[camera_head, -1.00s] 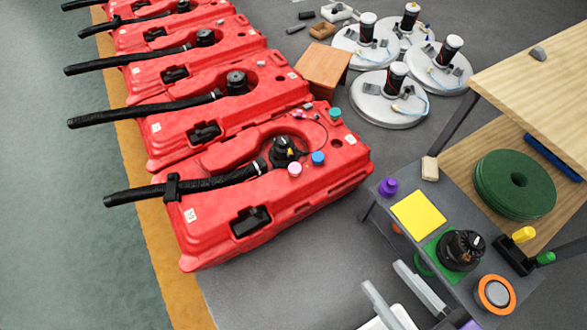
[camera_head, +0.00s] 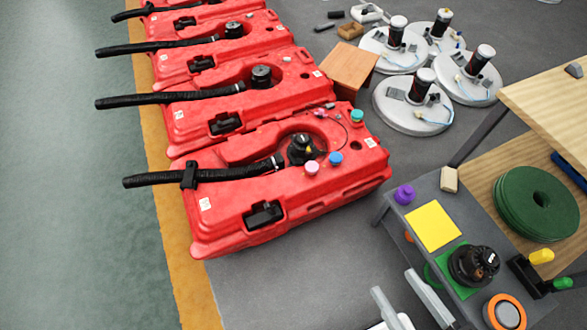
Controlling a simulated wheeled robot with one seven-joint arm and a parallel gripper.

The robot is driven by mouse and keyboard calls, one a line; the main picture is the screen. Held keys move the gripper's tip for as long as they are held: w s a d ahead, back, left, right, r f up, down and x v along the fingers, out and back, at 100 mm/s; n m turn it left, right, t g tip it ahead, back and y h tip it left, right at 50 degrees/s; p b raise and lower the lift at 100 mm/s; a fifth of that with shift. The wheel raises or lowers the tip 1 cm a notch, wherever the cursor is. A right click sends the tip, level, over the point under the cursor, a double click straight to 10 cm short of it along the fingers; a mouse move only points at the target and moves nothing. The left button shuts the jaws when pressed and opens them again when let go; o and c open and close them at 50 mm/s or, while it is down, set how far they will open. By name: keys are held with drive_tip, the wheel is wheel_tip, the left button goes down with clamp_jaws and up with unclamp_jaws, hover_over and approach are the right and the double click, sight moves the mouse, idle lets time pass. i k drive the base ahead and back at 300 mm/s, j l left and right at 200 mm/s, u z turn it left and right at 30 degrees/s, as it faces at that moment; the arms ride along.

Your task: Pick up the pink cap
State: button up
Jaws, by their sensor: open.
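The pink cap (camera_head: 312,168) sits upright on top of the nearest red tank (camera_head: 232,218), just in front of the black fitting (camera_head: 301,149). A blue cap (camera_head: 336,158) is close on its right, and a teal cap (camera_head: 357,116) is further back on the same tank. My gripper (camera_head: 405,294) is at the bottom edge, its two grey fingers spread apart with nothing between them. It is to the right of and nearer than the pink cap, well apart from it. The rest of my gripper is cut off by the frame.
A grey table (camera_head: 461,209) at right holds a yellow sheet (camera_head: 433,226), a purple knob (camera_head: 404,195), a black motor part and an orange ring. A wooden shelf with green pads (camera_head: 530,203) stands behind. Grey floor is clear between tank and table.

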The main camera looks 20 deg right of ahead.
sight(311, 167)
drive_tip(key=i+j, duration=0.1)
drive_tip(key=i, duration=0.55)
drive_tip(key=i+j, duration=0.15)
drive_tip(key=i, duration=0.45)
